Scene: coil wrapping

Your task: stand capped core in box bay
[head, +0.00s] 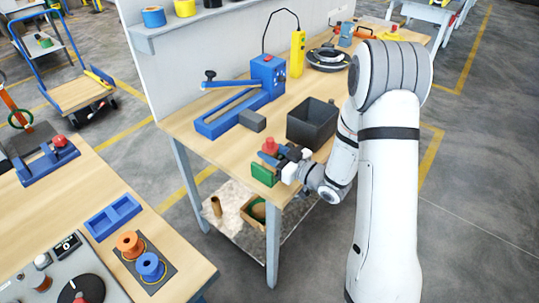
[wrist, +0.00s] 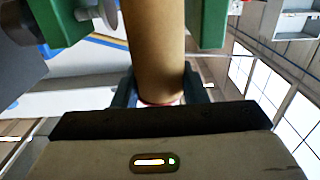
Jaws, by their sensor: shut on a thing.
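The core is a brown cardboard tube (wrist: 155,45) that fills the middle of the wrist view. My gripper (wrist: 160,92) is shut on it, with a dark finger on each side. A thin red rim shows at the tube's near end, between the fingers. Green parts (wrist: 208,22) stand on both sides of the tube. In the head view my gripper (head: 287,158) is at the workbench's front edge, beside a green block (head: 264,174) and a red piece (head: 270,146). The tube itself is hard to make out there. I cannot tell whether it touches the green parts.
A dark open box (head: 312,122) stands just behind my gripper. A blue lever tool (head: 240,100) and a grey block (head: 253,121) are to its left. A blue two-bay tray (head: 112,216) lies on the left table.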

